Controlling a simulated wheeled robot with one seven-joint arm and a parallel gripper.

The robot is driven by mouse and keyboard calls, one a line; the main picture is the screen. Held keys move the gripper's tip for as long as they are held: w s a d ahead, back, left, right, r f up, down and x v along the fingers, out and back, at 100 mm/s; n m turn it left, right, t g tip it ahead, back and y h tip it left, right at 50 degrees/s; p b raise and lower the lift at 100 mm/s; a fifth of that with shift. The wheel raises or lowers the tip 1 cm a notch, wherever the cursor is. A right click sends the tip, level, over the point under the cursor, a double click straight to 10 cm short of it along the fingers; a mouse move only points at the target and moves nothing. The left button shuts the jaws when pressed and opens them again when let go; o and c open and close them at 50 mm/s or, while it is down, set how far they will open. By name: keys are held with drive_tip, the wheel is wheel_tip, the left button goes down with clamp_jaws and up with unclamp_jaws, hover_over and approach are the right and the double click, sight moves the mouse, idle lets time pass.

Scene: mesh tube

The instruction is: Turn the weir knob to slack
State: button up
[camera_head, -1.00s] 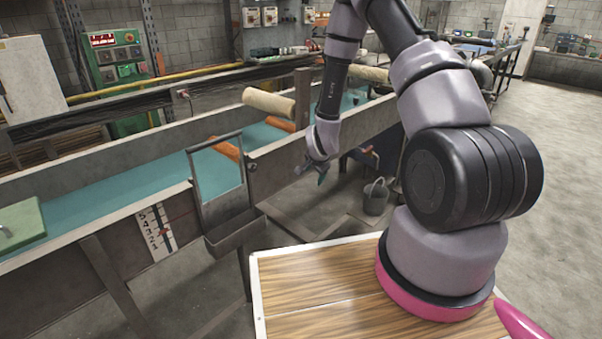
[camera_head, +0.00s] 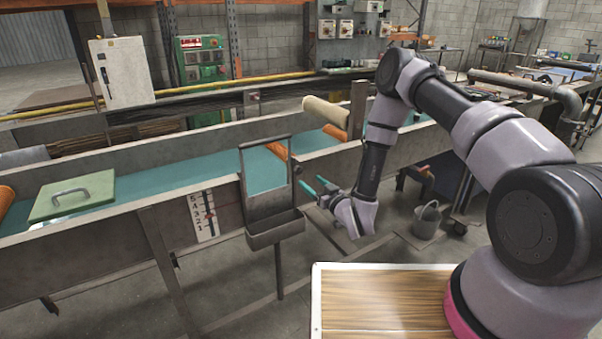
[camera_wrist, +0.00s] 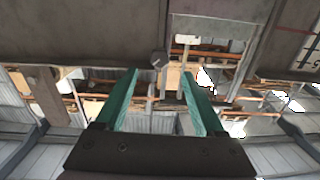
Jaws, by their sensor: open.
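The weir knob (camera_wrist: 158,59) is a small grey round knob with a light line across its face, on the channel's side wall. In the head view it is a small dark spot (camera_head: 297,168) right of the weir gate (camera_head: 267,178). My gripper (camera_head: 315,184) is open and empty, with its teal fingers pointing left towards the wall, near and slightly below the knob. In the wrist view the knob shows just beyond the gap between the fingertips (camera_wrist: 160,74); no contact is visible. I cannot read any slack marking.
A numbered scale plate (camera_head: 204,215) with a red mark is left of the gate. A metal trough (camera_head: 275,229) juts out below the gate. A green lid with a handle (camera_head: 75,195) lies over the channel at left. A bucket (camera_head: 427,220) stands on the floor at right.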

sight(299, 171)
drive_tip(key=x, duration=0.9)
drive_tip(key=shift+w+a, duration=0.1)
drive_tip(key=shift+w, duration=0.05)
drive_tip(key=shift+c, duration=0.3)
clamp_jaws()
drive_tip(key=n, duration=0.4)
drive_tip(key=shift+n, duration=0.3)
drive_tip(key=shift+o, duration=0.3)
unclamp_jaws()
drive_tip(key=v, duration=1.1)
drive_tip(key=shift+w, duration=0.1)
